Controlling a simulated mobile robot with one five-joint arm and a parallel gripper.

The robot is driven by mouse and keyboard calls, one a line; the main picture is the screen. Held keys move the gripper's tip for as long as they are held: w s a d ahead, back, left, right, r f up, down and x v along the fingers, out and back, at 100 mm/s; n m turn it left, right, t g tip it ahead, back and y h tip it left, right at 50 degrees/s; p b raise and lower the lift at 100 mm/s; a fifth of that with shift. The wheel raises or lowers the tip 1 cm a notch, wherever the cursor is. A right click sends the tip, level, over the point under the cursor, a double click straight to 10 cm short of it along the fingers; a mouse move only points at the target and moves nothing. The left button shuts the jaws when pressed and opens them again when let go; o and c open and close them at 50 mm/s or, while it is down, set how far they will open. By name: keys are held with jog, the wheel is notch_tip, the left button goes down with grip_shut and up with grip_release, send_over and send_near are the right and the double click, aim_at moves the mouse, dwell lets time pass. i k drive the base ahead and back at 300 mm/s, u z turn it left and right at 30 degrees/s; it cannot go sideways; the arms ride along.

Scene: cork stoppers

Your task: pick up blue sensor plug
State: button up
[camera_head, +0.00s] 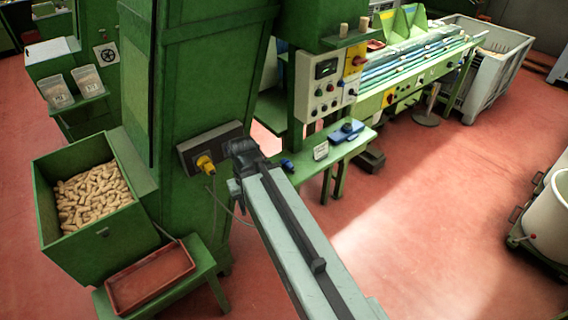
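A small blue plug (288,166) lies on the left end of the low green bench, just right of the far end of my arm. It is small in the picture, and its finer shape cannot be made out. My light grey arm reaches up from the bottom right and ends at a dark joint in front of the green machine column. I can make out no gripper fingers at or beyond that joint. A yellow plug (205,163) sits at a dark socket plate (212,147) on the column, left of my arm.
A blue device (347,131) and a small white sign (321,151) stand on the green bench (338,153). A control panel (325,82) rises behind. Left are a green bin of corks (97,235) and a red tray (150,278). The red floor at right is mostly clear.

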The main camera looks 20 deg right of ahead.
aim_at(286, 163)
jog(key=z, duration=0.85)
jog(key=i, duration=0.25)
jog(key=u, duration=0.3)
